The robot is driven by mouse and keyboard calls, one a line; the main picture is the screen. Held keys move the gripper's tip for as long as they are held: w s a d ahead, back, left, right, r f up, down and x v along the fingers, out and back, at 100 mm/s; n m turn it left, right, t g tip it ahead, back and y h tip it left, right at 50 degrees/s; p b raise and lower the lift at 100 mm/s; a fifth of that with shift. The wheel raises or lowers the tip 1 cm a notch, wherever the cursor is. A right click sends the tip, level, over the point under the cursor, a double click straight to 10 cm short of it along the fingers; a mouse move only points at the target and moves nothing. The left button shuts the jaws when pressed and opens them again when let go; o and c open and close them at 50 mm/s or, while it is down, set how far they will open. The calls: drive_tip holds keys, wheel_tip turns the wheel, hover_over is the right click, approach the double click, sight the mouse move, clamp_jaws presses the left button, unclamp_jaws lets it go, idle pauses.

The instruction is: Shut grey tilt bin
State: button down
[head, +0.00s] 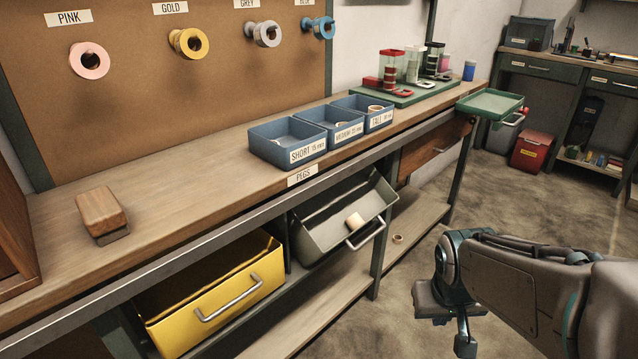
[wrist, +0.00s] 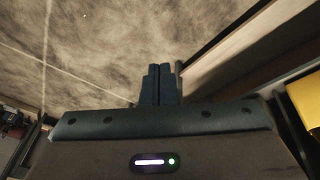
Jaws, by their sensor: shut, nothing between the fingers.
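The grey tilt bin (head: 325,236) hangs tipped open under the workbench, its top leaning out toward the aisle. Its bar handle (head: 366,235) is on the front face, and a pale roll (head: 354,221) lies inside it. My gripper (head: 465,347) is to the right of the bin in the head view, out over the floor and apart from the bin. In the wrist view its two fingers (wrist: 161,85) are together, with nothing between them. I cannot make out the grey bin in the wrist view.
A yellow bin (head: 222,300) is left of the grey one; its edge shows in the wrist view (wrist: 305,106). A bench leg (head: 378,260) stands close right of the grey bin. A small ring (head: 397,238) lies on the lower shelf. A green tray (head: 490,104) juts from the bench end.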

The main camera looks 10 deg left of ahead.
drive_tip(key=w+n+t, duration=0.2)
drive_tip(key=w+t, duration=0.1)
drive_tip(key=w, duration=0.6)
drive_tip(key=n+t+y+b, duration=0.2)
drive_tip(key=n+t+y, duration=0.2)
drive_tip(key=n+y, duration=0.65)
hover_over(311, 220)
drive_tip(key=s+d, duration=0.2)
drive_tip(key=m+y, duration=0.2)
drive_tip(key=m, duration=0.1)
drive_tip(key=shift+d+r+y, duration=0.1)
drive_tip(key=shift+r+y, duration=0.05)
drive_tip(key=shift+y, duration=0.2)
drive_tip(key=shift+w+a+f+b, duration=0.35)
drive_tip(key=shift+a+f, duration=0.1)
drive_tip(key=shift+f, duration=0.15)
drive_tip(key=shift+w+a+f+b, duration=0.35)
drive_tip(key=shift+a+f, duration=0.1)
drive_tip(key=shift+f, duration=0.15)
drive_tip(key=shift+w+a+f, duration=0.25)
drive_tip(key=shift+f, duration=0.1)
drive_tip(key=shift+w+r, duration=0.1)
drive_tip(key=shift+r, duration=0.05)
